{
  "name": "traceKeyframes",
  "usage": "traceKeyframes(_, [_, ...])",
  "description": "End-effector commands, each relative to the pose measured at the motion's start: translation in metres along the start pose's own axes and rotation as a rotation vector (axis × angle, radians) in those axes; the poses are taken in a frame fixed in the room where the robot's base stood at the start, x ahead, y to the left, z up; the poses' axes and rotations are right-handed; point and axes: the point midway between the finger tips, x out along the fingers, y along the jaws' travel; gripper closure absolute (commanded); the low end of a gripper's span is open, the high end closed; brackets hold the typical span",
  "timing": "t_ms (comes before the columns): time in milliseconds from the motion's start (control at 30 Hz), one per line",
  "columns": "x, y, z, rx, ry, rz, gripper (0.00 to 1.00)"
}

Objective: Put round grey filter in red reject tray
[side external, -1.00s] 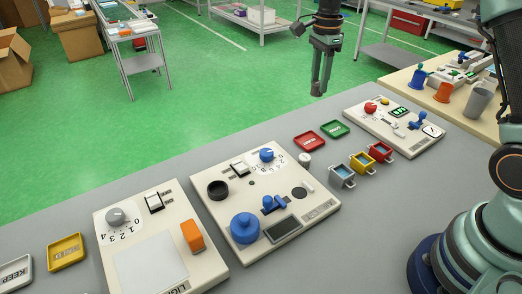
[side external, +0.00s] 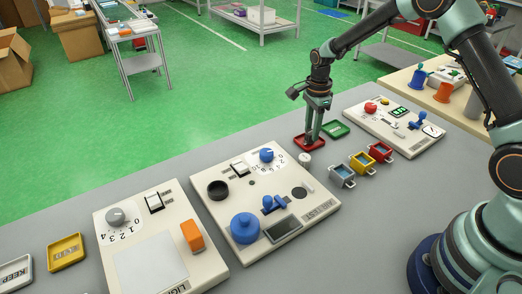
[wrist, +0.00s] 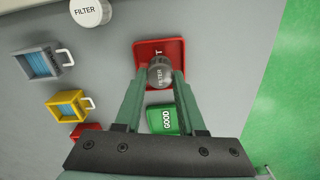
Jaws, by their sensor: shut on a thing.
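The round grey filter (wrist: 160,72), lettered FILTER on top, is between my gripper's two fingertips (wrist: 160,77) in the wrist view. My gripper (side external: 310,139) is shut on it. The fingers point down at the red reject tray (side external: 300,143) in the side view, and the filter covers part of the tray's lettering in the wrist view (wrist: 143,50). I cannot tell whether the filter touches the tray floor. In the side view the fingers hide most of the filter.
A white filter (wrist: 90,11) stands beside the red tray. The green GOOD tray (side external: 335,129) lies close by. Grey (side external: 342,176), yellow (side external: 362,162) and red (side external: 381,151) handled containers stand nearby. Control panels (side external: 265,210) lie to the left and another (side external: 395,125) to the right.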

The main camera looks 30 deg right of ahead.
Motion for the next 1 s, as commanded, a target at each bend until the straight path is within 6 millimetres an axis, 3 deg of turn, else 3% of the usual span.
traceKeyframes(367, [0.004,0.000,0.000,0.000,0.000,-0.001,1.00])
traceKeyframes(400, [0.005,0.000,0.000,0.000,0.000,-0.001,0.53])
traceKeyframes(467, [0.004,0.000,0.000,0.000,0.000,-0.001,0.31])
traceKeyframes(833, [0.002,-0.001,0.000,0.000,0.000,-0.002,0.31])
traceKeyframes(1000, [-0.019,-0.002,0.000,0.000,-0.001,-0.006,0.31])
